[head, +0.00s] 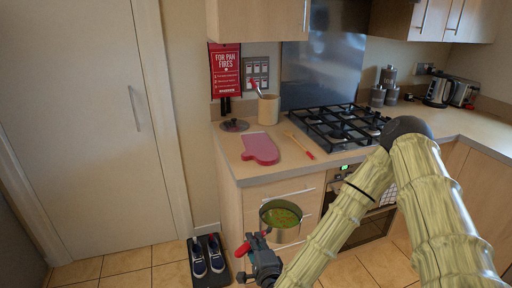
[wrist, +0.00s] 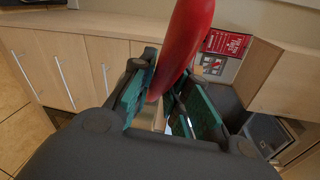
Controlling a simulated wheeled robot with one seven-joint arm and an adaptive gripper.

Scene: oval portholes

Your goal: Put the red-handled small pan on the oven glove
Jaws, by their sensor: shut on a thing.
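My gripper (head: 262,262) is shut on the red handle of the small pan (head: 281,214), low in front of the drawers. In the wrist view the red handle (wrist: 183,45) lies between my teal-padded fingers (wrist: 165,98). The pan's body is mostly hidden there. The oven glove (head: 261,148) is pink-red and lies flat on the counter, above and behind the pan in the head view. Nothing lies on it.
A gas hob (head: 342,126) stands right of the glove. A red-handled spoon (head: 301,146) lies between them. A lid (head: 234,125) and a utensil pot (head: 268,108) stand behind the glove. Shoes (head: 207,258) are on the floor. The counter's front edge lies between pan and glove.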

